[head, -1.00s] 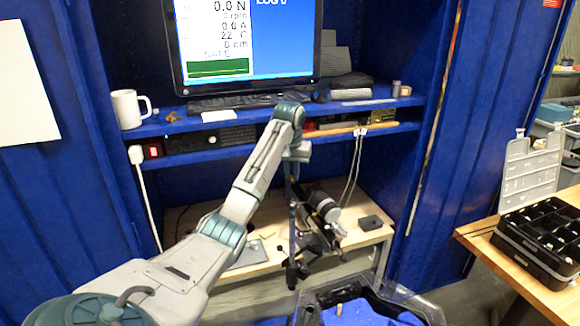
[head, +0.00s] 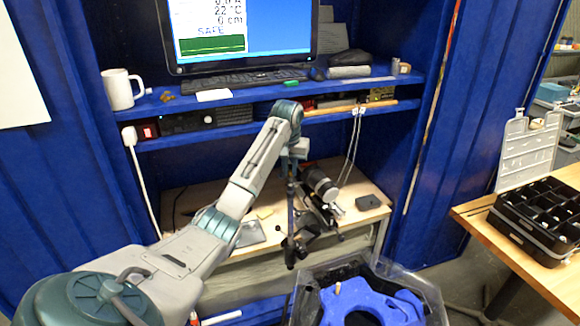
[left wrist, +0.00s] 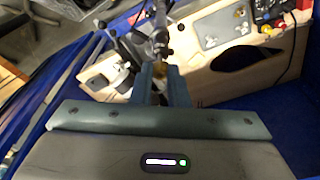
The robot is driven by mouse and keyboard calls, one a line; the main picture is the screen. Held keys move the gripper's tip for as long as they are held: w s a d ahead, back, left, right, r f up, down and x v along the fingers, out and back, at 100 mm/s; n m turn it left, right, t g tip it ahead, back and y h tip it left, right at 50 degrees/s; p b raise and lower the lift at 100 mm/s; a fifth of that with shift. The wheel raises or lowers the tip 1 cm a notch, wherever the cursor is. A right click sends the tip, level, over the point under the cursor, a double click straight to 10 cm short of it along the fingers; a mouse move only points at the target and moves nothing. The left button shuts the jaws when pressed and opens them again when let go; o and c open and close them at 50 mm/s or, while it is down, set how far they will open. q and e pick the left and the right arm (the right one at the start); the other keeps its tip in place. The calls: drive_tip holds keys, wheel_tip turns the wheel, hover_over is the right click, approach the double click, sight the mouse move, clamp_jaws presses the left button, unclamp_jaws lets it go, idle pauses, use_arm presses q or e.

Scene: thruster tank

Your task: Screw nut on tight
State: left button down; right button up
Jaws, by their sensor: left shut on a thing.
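My left gripper (head: 292,180) hangs from the left arm over the wooden bench, beside the black and silver thruster (head: 321,184) on its dark stand. In the left wrist view my left gripper's two fingers (left wrist: 160,80) are shut on a small brass-coloured thing (left wrist: 159,70). It is too small and blurred to tell whether this is the nut. A dark upright rod (head: 291,215) shows just below the gripper in the head view. I cannot tell whether the gripper touches it. My right gripper is not in view.
A clear tank (head: 430,290) with a blue part (head: 372,298) stands in front. A shelf above holds a monitor (head: 245,30), keyboard (head: 235,79) and white mug (head: 120,90). A black compartment box (head: 540,215) sits on the right table. The bench has a small black box (head: 368,202).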

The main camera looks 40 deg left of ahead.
use_arm(q)
drive_tip(key=shift+d, duration=0.1)
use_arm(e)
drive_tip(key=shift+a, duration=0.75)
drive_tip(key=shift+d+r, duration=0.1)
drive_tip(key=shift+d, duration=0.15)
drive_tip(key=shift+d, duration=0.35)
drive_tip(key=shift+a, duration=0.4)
use_arm(q)
drive_tip(key=shift+f, duration=0.3)
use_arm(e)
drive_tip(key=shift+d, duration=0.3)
use_arm(q)
drive_tip(key=shift+f, duration=0.3)
idle(0.4)
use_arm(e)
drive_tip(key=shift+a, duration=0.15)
